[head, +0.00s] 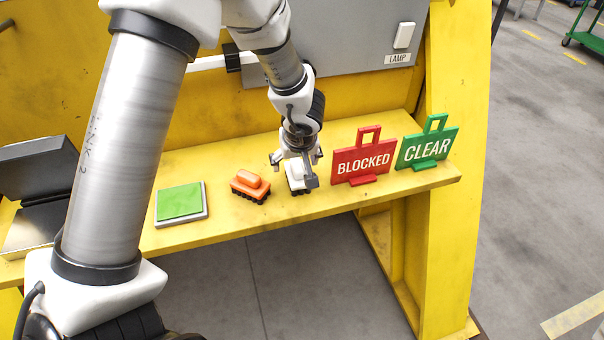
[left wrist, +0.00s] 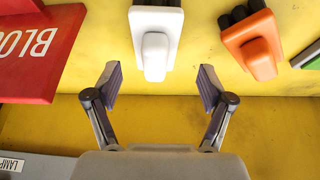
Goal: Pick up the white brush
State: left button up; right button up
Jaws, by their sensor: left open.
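The white brush (head: 296,178) stands on the yellow shelf, bristles down, between an orange brush and a red sign. In the left wrist view the white brush (left wrist: 155,45) is at the top middle, its raised handle pointing down the picture. My left gripper (head: 298,168) is over the white brush in the head view and partly covers it. In the left wrist view the left gripper (left wrist: 159,88) is open, its fingers spread on either side of the handle's line, with nothing between the pads. My right gripper is not in view.
The orange brush (head: 250,187) is left of the white one, with a green pad (head: 180,202) farther left. The red BLOCKED sign (head: 362,160) stands close on the right, then the green CLEAR sign (head: 427,148). The yellow shelf (head: 230,150) has a grey lamp panel (head: 350,50) behind.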

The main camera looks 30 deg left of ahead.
aim_at(297, 166)
pick_arm(q)
jog(key=shift+s+a+f+b, duration=0.1)
jog(key=shift+s+f+b, duration=0.3)
jog(key=shift+s+f, duration=0.2)
jog(key=shift+b+x, duration=0.45)
jog(key=shift+x, duration=0.55)
jog(key=w+f, duration=0.2)
jog(key=shift+w+f, duration=0.3)
jog(key=shift+w, duration=0.1)
jog(key=shift+r, duration=0.1)
jog(key=shift+s+r, duration=0.25)
jog(key=shift+r, duration=0.05)
jog(key=shift+c, duration=1)
jog(key=shift+s+r, duration=0.2)
jog(key=shift+s, duration=0.1)
jog(key=c, duration=1.1)
jog(key=shift+w+f, duration=0.1)
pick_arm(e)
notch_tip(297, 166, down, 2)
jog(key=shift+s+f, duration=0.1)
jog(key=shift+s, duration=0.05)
